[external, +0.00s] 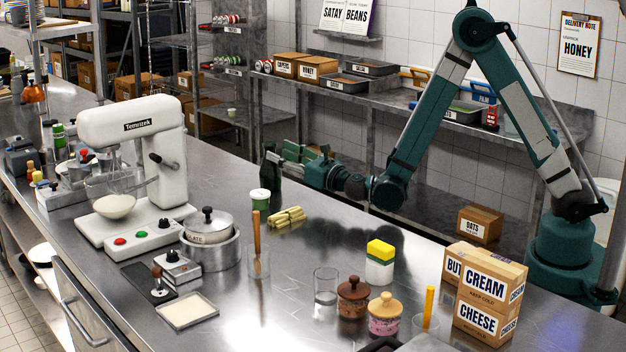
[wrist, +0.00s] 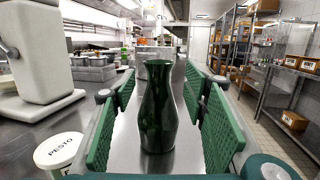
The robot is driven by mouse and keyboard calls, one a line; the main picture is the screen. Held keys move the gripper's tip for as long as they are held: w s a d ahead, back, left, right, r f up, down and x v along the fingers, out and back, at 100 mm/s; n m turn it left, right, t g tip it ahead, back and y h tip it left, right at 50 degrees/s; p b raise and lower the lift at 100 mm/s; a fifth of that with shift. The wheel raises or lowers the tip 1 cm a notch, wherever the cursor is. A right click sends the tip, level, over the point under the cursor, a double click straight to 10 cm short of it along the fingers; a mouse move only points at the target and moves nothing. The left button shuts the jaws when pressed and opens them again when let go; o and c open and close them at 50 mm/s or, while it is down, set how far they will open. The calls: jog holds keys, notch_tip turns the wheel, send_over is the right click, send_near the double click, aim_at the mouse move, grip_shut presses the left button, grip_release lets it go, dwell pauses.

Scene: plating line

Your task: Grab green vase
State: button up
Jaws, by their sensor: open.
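The green vase (wrist: 158,112) is dark, glossy and upright on the steel counter, centred in the wrist view. In the external view the vase (external: 268,162) stands at the left end of my gripper (external: 287,155), partly hidden by the fingers. My gripper is open and roughly level, low over the counter. In the wrist view its green ribbed pads (wrist: 220,130) lie left and right of the vase, with a visible gap on each side. I cannot tell exactly how deep the vase sits between the fingertips.
A yellow bundle (external: 287,217) lies near my gripper. A white mixer (external: 140,160) stands to the left.

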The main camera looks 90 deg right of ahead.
aim_at(274, 150)
jog(key=shift+b+x, duration=0.65)
jog(key=shift+x, duration=1.95)
jog(key=shift+a, duration=0.1)
jog(key=c, duration=1.3)
jog(key=shift+r, duration=0.1)
jog(key=shift+r+p, duration=1.25)
jog(key=shift+r, duration=3.6)
